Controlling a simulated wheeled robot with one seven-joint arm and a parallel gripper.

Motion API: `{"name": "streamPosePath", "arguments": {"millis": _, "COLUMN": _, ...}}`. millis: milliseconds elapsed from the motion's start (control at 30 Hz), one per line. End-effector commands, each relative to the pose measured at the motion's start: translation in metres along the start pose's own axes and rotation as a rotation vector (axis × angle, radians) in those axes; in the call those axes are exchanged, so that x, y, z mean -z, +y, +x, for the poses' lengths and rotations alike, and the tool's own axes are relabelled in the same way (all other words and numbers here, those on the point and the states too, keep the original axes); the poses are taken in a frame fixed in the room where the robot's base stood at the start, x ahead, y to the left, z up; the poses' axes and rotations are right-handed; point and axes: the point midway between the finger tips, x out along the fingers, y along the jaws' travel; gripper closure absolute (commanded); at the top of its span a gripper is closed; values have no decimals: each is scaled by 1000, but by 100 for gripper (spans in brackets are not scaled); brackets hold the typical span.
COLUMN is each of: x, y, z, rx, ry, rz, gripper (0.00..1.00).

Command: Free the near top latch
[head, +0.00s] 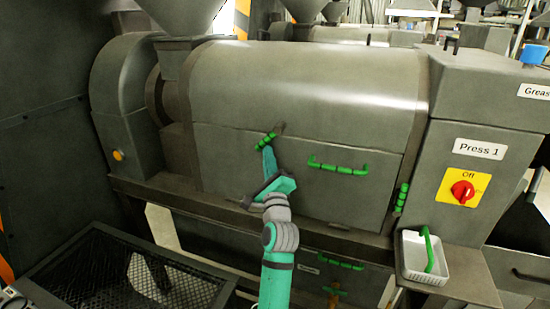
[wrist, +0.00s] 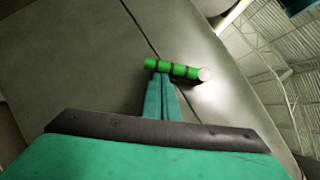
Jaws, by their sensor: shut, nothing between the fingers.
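A green ribbed latch handle (head: 266,140) sits at the seam between the press's rounded upper cover and its front panel, left of centre. It tilts up to the right towards a small dark bracket. In the wrist view the same handle (wrist: 178,69) lies across the fingertips, with a pale round end at its right. My gripper (head: 267,150) reaches up to it from below. Its two fingers (wrist: 160,76) are shut together with the tips at the handle. I cannot tell whether they touch it. A second green latch handle (head: 402,197) stands nearly upright at the panel's lower right.
A green horizontal handle (head: 338,167) is on the front panel, right of my gripper. A white basket (head: 414,262) with a green handle inside stands on a shelf at right. The control box has a red switch (head: 463,191) set at Off. A black mesh bin (head: 125,280) is lower left.

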Motion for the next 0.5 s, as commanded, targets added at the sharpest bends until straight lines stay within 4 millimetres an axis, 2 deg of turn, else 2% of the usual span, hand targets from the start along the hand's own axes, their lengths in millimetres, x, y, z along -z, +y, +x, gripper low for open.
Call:
{"name": "streamPosePath", "arguments": {"millis": 133, "x": -7, "y": 5, "z": 6, "rx": 73, "ry": 2, "rz": 112, "gripper": 100}}
{"name": "streamPosePath", "arguments": {"millis": 367, "x": -12, "y": 2, "z": 14, "rx": 199, "ry": 10, "rz": 282, "gripper": 100}}
{"name": "streamPosePath", "arguments": {"millis": 500, "x": -22, "y": 5, "z": 20, "rx": 268, "ry": 8, "rz": 389, "gripper": 100}}
